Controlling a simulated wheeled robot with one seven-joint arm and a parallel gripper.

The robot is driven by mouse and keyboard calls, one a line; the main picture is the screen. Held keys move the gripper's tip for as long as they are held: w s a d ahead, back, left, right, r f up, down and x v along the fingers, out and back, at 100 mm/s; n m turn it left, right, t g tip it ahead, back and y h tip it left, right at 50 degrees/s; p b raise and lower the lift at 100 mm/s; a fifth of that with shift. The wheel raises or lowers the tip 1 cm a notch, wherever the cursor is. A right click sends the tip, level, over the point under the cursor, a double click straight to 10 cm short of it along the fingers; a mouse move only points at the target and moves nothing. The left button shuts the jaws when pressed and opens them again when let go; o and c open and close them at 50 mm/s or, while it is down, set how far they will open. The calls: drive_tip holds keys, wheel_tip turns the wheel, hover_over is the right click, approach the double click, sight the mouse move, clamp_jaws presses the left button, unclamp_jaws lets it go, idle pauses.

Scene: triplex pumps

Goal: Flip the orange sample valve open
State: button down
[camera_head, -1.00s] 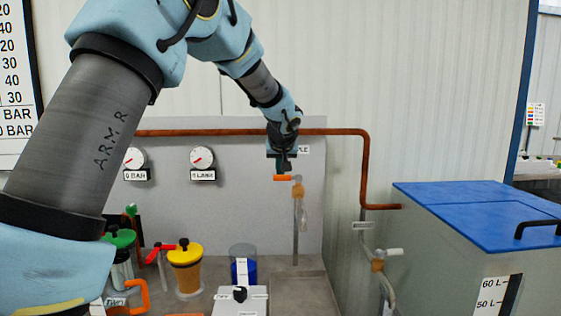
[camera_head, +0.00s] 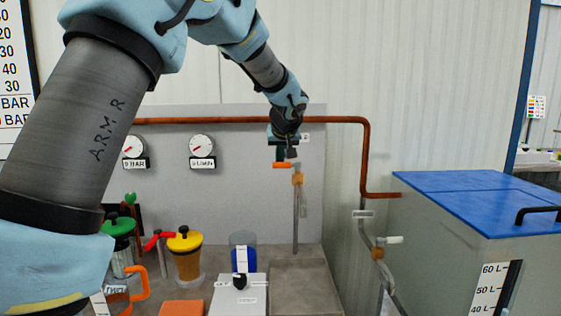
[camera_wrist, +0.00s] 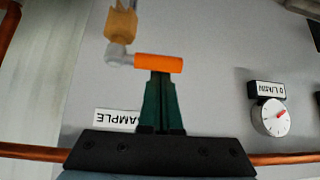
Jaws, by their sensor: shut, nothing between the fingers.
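The orange sample valve lever (camera_head: 283,165) points left from the top of a thin upright pipe (camera_head: 296,215), beside a brass valve body (camera_head: 297,178). In the wrist view the orange lever (camera_wrist: 158,63) lies crosswise, joined to a grey stem, with the brass body (camera_wrist: 121,24) beyond it. My gripper (camera_head: 285,153) is just above the lever. In the wrist view my dark green fingers (camera_wrist: 161,76) are shut together, empty, with their tips at the lever's near edge. Whether they touch it I cannot tell. A SAMPLE label (camera_wrist: 117,120) is partly hidden behind my gripper.
A copper pipe (camera_head: 340,119) runs along the panel behind my gripper and bends down at right. Two gauges (camera_head: 202,146) sit left. Yellow-lidded (camera_head: 185,241) and blue (camera_head: 243,255) jars stand below. A blue-lidded tank (camera_head: 470,200) is at right.

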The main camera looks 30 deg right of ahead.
drive_tip(key=shift+s+f+n+y+b, duration=0.15)
drive_tip(key=shift+s+n+y+b, duration=0.2)
drive_tip(key=shift+b, duration=0.7)
drive_tip(key=shift+s+f+n+y+b, duration=0.15)
drive_tip(key=shift+n+y+b, duration=0.3)
drive_tip(key=shift+b, duration=0.55)
drive_tip(key=shift+s+a+n+t+y+b, duration=0.1)
drive_tip(key=shift+s+n+t+y+b, duration=0.25)
drive_tip(key=shift+n+b, duration=0.6)
drive_tip(key=shift+s+r+n+y+b, duration=0.2)
drive_tip(key=shift+s+n+y+b, duration=0.35)
drive_tip(key=shift+n+y, duration=0.6)
drive_tip(key=s+n+g+y+p, duration=0.1)
drive_tip(key=n+p, duration=0.1)
drive_tip(key=s+d+n+y+p, duration=0.1)
drive_tip(key=n+y+p, duration=0.1)
drive_tip(key=s+d+n+g+y+p, duration=0.1)
drive_tip(key=s+n+p, duration=0.1)
drive_tip(key=n, duration=0.1)
drive_tip(key=shift+r+g, duration=0.1)
drive_tip(key=shift+g, duration=0.25)
drive_tip(key=shift+s+d+p, duration=0.15)
drive_tip(key=shift+d+p, duration=0.05)
drive_tip(key=shift+p, duration=0.1)
